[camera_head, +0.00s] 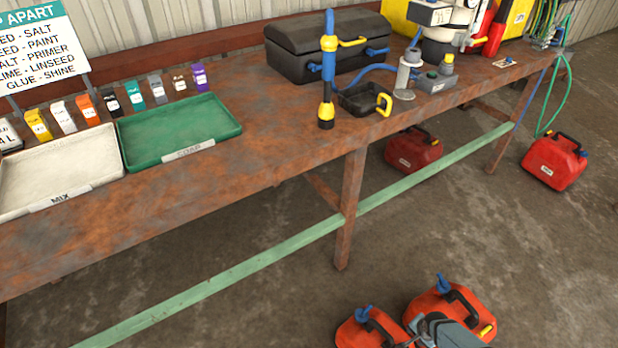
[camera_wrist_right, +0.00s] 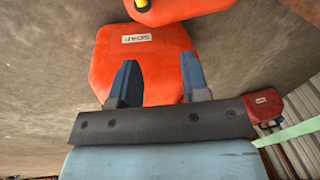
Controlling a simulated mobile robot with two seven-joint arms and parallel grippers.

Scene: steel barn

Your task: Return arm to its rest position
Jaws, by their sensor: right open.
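My right gripper (camera_head: 430,327) shows at the bottom of the head view, low over two red cans on the floor. In the right wrist view my right gripper (camera_wrist_right: 160,78) has its two dark blue fingers spread apart. A red can (camera_wrist_right: 150,65) with a white label lies beyond and between the fingers; nothing is seen clamped, and I cannot tell whether a finger touches it. In the head view the two red cans are one at the right (camera_head: 470,302) and one at the left (camera_head: 358,337), partly cut off. My left gripper is not in view.
A rusty workbench (camera_head: 270,140) with a pale green lower rail (camera_head: 270,258) runs across the head view. It bears a green tray (camera_head: 180,125), a white tray (camera_head: 60,165) and a black toolbox (camera_head: 325,45). More red cans stand under the bench (camera_head: 413,150) and at right (camera_head: 553,163).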

